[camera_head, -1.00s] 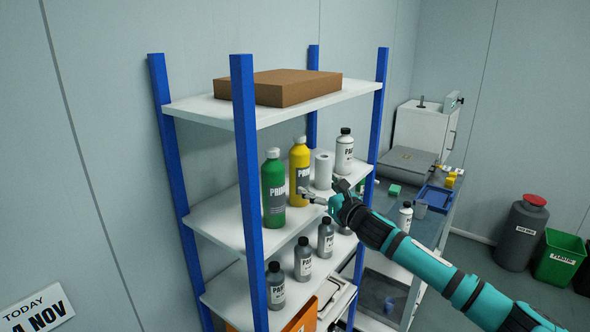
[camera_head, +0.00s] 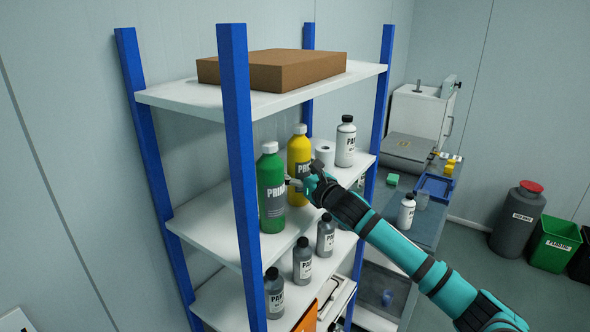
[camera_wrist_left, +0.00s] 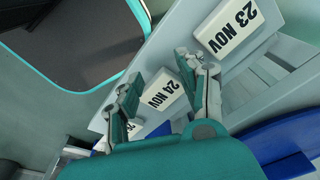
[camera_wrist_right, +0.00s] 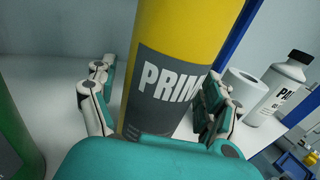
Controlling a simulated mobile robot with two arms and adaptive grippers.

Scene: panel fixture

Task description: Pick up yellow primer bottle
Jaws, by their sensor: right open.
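The yellow primer bottle (camera_head: 299,158), with a white cap and grey label, stands upright on the middle shelf (camera_head: 205,222). It fills the middle of the right wrist view (camera_wrist_right: 185,45). My right gripper (camera_wrist_right: 155,88) is open, with one finger on each side of the bottle's label; whether they touch it cannot be told. In the head view my right gripper (camera_head: 298,183) covers part of the bottle's lower body. My left gripper (camera_wrist_left: 160,70) shows only in the left wrist view, with its fingers apart near date cards.
A green primer bottle (camera_head: 271,190) stands close on the left of the yellow one. A white roll (camera_head: 324,153) and a white bottle (camera_head: 346,143) stand to the right. The upper shelf (camera_head: 180,98) and blue front post (camera_head: 240,150) bound the space.

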